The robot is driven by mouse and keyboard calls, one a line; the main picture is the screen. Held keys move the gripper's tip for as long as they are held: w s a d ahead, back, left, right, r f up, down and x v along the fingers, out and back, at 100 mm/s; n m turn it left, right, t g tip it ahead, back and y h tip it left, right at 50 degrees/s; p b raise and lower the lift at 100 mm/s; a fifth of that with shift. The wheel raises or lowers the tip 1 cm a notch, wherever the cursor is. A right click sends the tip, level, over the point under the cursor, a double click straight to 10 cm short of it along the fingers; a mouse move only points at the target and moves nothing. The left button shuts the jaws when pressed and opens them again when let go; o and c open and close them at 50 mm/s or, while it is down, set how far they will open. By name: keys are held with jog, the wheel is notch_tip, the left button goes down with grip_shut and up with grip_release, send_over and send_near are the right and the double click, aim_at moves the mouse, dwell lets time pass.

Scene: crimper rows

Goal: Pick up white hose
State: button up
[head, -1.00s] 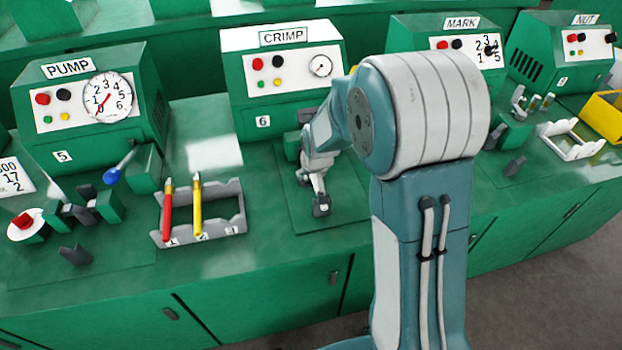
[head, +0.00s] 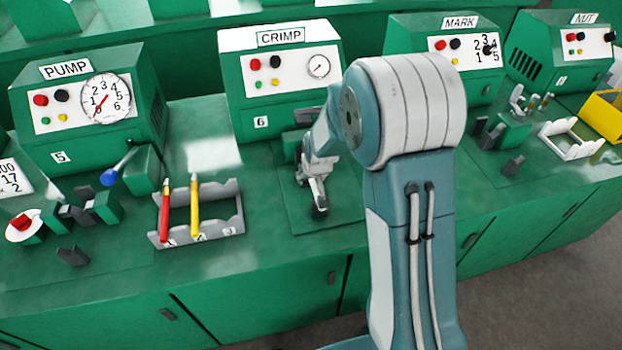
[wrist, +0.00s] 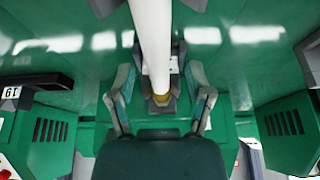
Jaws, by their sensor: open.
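The white hose (wrist: 152,40) is a thick white tube in the wrist view. It comes in from the top edge and ends in a brass-coloured tip near the middle. My gripper (wrist: 160,78) is open, with one finger on each side of the hose. In the head view my gripper (head: 316,190) is low over the mat in front of the CRIMP machine (head: 282,85). I cannot make out the hose there.
A grey rack (head: 225,228) left of my gripper holds a red stick (head: 165,212) and a yellow stick (head: 195,210); its slot 3 looks empty. The PUMP machine (head: 85,100) stands further left, the MARK machine (head: 462,55) to the right. The counter's front strip is clear.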

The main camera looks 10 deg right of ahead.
jog(key=shift+d, duration=0.15)
jog(key=shift+a, duration=0.2)
grip_shut()
jog(key=shift+r, duration=0.1)
